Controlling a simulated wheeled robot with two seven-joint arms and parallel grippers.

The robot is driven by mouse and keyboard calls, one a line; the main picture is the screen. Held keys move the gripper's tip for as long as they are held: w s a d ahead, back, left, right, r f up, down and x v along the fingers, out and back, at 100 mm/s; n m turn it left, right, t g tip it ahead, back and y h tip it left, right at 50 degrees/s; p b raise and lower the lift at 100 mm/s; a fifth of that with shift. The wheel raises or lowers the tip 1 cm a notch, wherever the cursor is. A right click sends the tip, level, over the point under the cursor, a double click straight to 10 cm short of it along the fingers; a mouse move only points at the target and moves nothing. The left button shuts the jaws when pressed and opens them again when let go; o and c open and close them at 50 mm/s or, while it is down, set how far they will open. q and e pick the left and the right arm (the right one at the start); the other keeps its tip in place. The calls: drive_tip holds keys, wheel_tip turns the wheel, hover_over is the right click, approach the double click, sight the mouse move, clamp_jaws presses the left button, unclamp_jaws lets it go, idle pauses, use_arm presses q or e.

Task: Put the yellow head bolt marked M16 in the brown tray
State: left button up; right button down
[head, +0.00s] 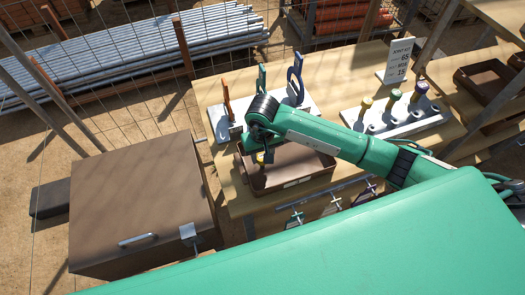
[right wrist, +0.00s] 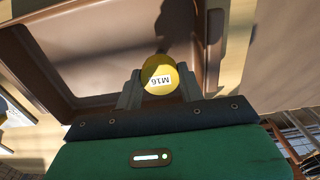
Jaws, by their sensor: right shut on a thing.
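A bolt with a round yellow head (right wrist: 160,76) and a white label reading M16 is between the fingers of my right gripper (right wrist: 158,90). The yellow head also shows in the head view (head: 261,158), just below the gripper (head: 262,153). My right gripper is shut on this bolt and holds it over the left part of the brown tray (head: 270,188). The tray's walls also show in the wrist view (right wrist: 45,62) around and beyond the bolt. The bolt's shank is hidden, and its height above the tray floor is hard to tell. My left gripper is not in view.
A light rack (head: 405,120) with yellow, green and purple headed bolts stands on the wooden bench to the right. Upright orange, green and blue tools (head: 295,78) stand behind the tray. A large brown box (head: 135,190) is at the left. Another brown tray (head: 485,80) is at far right.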

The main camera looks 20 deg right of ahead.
sight(262, 156)
drive_tip(key=shift+f+b, duration=0.2)
drive_tip(key=shift+b, duration=0.15)
drive_tip(key=c, duration=0.9)
unclamp_jaws()
drive_tip(key=shift+r, duration=0.1)
drive_tip(key=shift+r+p, duration=0.2)
drive_tip(key=shift+p, duration=0.15)
drive_tip(key=shift+w+r+b, duration=0.1)
drive_tip(key=shift+r+b, duration=0.05)
drive_tip(key=shift+b, duration=0.15)
drive_tip(key=shift+r+b, duration=2.4)
drive_tip(key=shift+r, duration=3.4)
drive_tip(key=shift+f, duration=0.1)
